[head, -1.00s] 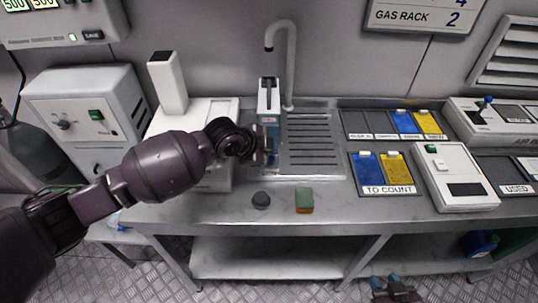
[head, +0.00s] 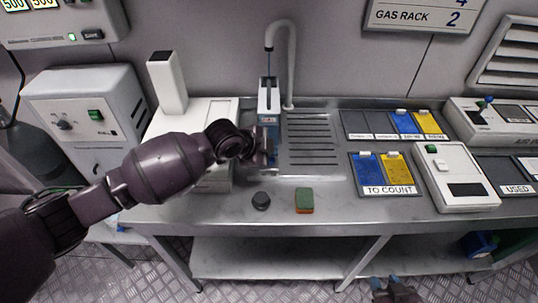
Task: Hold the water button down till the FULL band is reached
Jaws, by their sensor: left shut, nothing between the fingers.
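A grey curved tap (head: 291,60) stands at the back of the steel sink. Under its spout is a narrow container (head: 268,98) with a pale upper part and a blue part lower down. A thin line, like a water stream, runs from the spout to the container's top. My left gripper (head: 272,152) is shut and empty, just in front of the container's lower part. The water button is not visible; I cannot tell whether the gripper touches it. The FULL band is too small to make out.
A ridged drainboard (head: 312,140) lies right of the container. A dark round knob-like object (head: 261,201) and a green-and-orange sponge (head: 304,199) sit near the bench front. A white device (head: 455,180) is further right.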

